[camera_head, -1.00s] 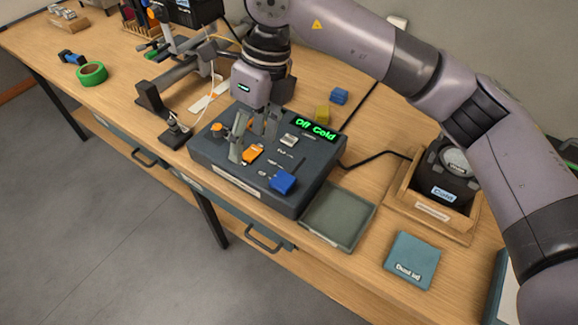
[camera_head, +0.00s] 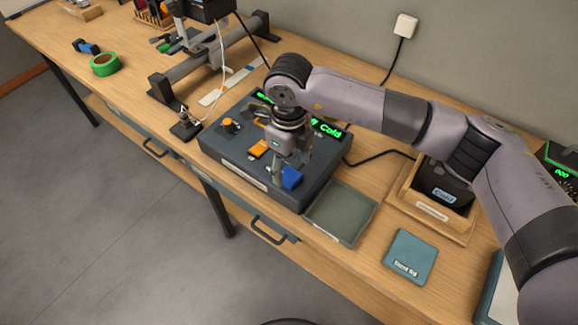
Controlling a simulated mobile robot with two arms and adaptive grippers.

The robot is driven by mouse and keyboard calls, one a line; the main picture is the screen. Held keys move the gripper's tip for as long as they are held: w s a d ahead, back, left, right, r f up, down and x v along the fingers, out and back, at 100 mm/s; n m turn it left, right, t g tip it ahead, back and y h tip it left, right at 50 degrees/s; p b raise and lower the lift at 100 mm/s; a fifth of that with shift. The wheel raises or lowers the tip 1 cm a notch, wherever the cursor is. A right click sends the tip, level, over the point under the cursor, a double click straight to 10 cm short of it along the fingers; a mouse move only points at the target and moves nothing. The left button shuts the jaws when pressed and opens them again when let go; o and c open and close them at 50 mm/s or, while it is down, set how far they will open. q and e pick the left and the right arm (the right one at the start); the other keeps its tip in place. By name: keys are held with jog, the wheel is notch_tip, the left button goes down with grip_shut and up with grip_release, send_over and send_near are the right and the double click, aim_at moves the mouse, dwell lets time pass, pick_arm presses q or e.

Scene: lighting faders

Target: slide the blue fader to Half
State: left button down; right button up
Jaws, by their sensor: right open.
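The dark fader console (camera_head: 237,164) sits on the wooden bench. The blue fader (camera_head: 291,178) is at the console's near right part. My right gripper (camera_head: 283,178) points down at the blue fader, with a finger close beside its left side; I cannot tell whether it touches. The gripper is open. An orange fader (camera_head: 258,149) lies to the left of the gripper. The green display (camera_head: 328,129) is partly covered by my arm; "Cold" can be read on it. The blue fader's scale marks are hidden. My left gripper is not in view.
A shallow grey-green tray (camera_head: 340,213) stands just right of the console. A wooden box (camera_head: 432,205) holds a dark device labelled "Cool". A teal square (camera_head: 410,257) lies near the front edge. A clamp stand (camera_head: 187,125) is close on the console's left.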

aim_at(289, 176)
jog(key=shift+f, duration=1.65)
grip_shut()
